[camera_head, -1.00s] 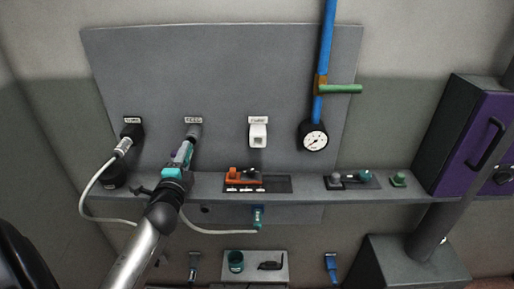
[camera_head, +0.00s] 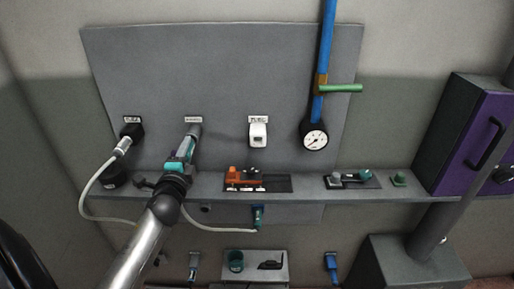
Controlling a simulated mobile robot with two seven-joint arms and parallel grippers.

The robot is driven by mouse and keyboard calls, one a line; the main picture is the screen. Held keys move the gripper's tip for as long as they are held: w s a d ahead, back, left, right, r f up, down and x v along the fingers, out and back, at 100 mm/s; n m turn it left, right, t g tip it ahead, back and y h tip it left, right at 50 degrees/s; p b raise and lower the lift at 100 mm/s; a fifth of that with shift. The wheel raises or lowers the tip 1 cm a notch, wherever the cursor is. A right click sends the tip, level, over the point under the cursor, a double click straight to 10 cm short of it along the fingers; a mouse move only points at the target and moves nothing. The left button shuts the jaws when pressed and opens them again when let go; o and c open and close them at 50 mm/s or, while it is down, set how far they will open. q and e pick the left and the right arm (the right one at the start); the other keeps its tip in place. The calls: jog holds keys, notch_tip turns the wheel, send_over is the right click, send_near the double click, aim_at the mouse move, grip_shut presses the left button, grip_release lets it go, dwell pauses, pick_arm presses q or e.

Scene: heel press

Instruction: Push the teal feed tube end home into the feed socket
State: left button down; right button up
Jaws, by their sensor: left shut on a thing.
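My left gripper (camera_head: 184,154) reaches up from the lower left to just below the feed label (camera_head: 193,119) on the grey panel. Its jaws are shut on a teal piece, the teal feed tube end (camera_head: 187,148). The feed socket lies behind the gripper tip and is mostly hidden, so I cannot tell how deep the end sits. My right gripper is not in view.
A black connector (camera_head: 132,132) with a pale hose is left of the gripper. A white socket (camera_head: 258,134), a gauge (camera_head: 314,137) and a blue pipe (camera_head: 325,50) are to the right. The shelf (camera_head: 300,198) below carries an orange device (camera_head: 243,174). A purple cabinet (camera_head: 472,150) stands far right.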

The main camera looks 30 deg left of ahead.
pick_arm(q)
jog(key=shift+w+a, duration=0.25)
jog(key=shift+w, duration=0.2)
jog(key=shift+c, duration=2.3)
grip_release()
jog(key=b+v, duration=0.1)
jog(key=v, duration=1.4)
jog(key=s+d+f+n+g+h+b, duration=0.15)
jog(key=d+f, duration=0.25)
jog(key=f, duration=0.9)
jog(key=s+d+f+n+g+h+b, duration=0.1)
jog(key=d+f+n+g+h+b, duration=0.2)
jog(key=f, duration=1)
jog(key=s+d+f+n+g+h+b, duration=0.15)
jog(key=d+f, duration=0.45)
jog(key=f, duration=0.7)
jog(key=s+d+f+n+g+h+b, duration=0.1)
jog(key=s+d+f+g, duration=0.3)
jog(key=s+f, duration=0.6)
jog(key=s+d+f+n+g+h+b, duration=0.2)
jog(key=s+d+f+g, duration=0.2)
jog(key=s+f, duration=0.7)
jog(key=s+d, duration=0.1)
jog(key=s, duration=0.1)
jog(key=shift+s+h+b, duration=0.3)
jog(key=shift+s, duration=0.05)
